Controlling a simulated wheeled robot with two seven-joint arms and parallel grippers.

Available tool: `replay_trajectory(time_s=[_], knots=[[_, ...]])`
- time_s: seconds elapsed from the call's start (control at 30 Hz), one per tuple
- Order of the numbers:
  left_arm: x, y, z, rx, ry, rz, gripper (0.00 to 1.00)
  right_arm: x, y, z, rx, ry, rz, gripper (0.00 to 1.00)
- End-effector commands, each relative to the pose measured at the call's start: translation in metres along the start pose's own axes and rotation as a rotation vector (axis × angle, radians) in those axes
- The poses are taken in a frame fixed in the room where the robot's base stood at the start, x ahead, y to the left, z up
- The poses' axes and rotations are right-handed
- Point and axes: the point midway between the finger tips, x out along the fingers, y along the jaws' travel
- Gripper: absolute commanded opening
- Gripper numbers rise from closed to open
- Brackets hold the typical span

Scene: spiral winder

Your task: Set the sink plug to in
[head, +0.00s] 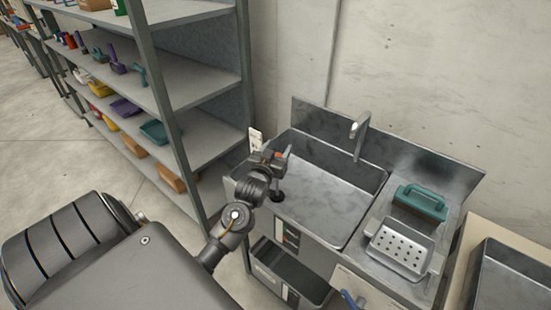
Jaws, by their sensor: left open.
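The steel sink (325,205) stands at the centre, with a tap (358,132) at its back wall. A small dark round piece, which looks like the sink plug (277,196), sits at the left end of the basin. My left gripper (283,160) is open over the basin's left end, just above this dark piece in the picture. I cannot tell whether they touch, or whether the plug is seated in a drain. No drain hole shows.
A teal brush-like tool (421,202) and a perforated metal tray (400,248) lie on the drainboard to the right. A shelf rack (180,75) with several items stands close on the left. The rest of the basin is clear.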

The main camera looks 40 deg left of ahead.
Motion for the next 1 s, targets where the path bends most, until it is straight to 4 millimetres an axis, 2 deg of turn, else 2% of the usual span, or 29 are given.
replay_trajectory(time_s=[0.1,0.3,0.5,0.7,1.0], knots=[[-0.021,0.007,-0.022,-0.004,0.002,0.002,0.55,0.005,0.000,0.001,0.000,0.000,0.000,0.36],[-0.064,0.021,-0.039,-0.005,0.000,0.001,0.55,0.012,0.000,0.002,0.000,-0.001,0.000,0.36],[-0.090,0.030,-0.053,-0.004,-0.001,0.000,0.55,0.014,0.000,0.002,0.000,-0.001,0.000,0.36],[-0.100,0.033,-0.058,0.000,0.000,0.000,0.55,0.014,0.000,0.002,0.000,-0.001,0.000,0.36],[-0.101,0.033,-0.059,0.000,-0.001,0.000,0.55,0.014,0.000,0.002,0.000,-0.001,0.000,0.36]])
